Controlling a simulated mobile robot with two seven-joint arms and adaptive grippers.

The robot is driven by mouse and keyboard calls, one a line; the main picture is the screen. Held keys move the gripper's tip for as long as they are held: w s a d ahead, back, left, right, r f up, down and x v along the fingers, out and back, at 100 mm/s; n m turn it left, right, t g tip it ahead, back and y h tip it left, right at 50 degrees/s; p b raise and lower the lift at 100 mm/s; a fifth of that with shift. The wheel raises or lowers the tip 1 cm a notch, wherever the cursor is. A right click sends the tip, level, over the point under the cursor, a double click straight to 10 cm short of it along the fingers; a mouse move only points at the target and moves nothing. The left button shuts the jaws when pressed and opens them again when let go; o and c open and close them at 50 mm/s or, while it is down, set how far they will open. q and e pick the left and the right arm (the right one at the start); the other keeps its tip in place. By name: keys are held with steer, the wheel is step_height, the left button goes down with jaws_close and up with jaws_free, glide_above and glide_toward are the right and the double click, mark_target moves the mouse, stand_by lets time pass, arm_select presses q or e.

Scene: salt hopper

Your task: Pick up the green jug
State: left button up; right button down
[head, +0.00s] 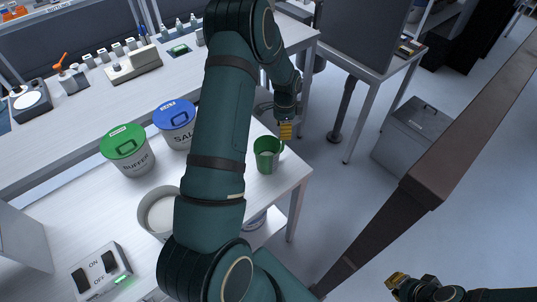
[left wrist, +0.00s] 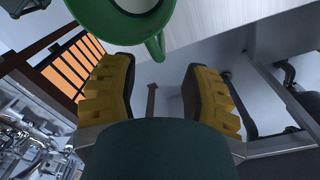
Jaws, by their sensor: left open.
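The green jug (head: 266,163) stands upright near the right corner of the white table, with its handle at the right side. My left gripper (head: 286,130) is just beyond the handle. In the left wrist view the jug (left wrist: 103,24) is at the top, its handle pointing toward the gap between my yellow finger pads. My left gripper (left wrist: 158,88) is open and empty, apart from the handle in the picture. My right gripper (head: 398,281) is at the lower right, away from the table; its jaws cannot be made out.
A green-lidded buffer tub (head: 127,157), a blue-lidded salt tub (head: 177,135) and an open white tub (head: 156,218) stand left of my left arm. An ON/OFF switch box (head: 101,272) is at the lower left. The floor right of the table is clear near the jug.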

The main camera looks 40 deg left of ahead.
mark_target(283, 149)
arm_select(q)
step_height(283, 149, down, 3)
steer(key=shift+w+r, duration=0.1)
steer(key=shift+r, duration=0.1)
steer(key=shift+d+f, duration=0.1)
steer(key=shift+f, duration=2.85)
jaws_close()
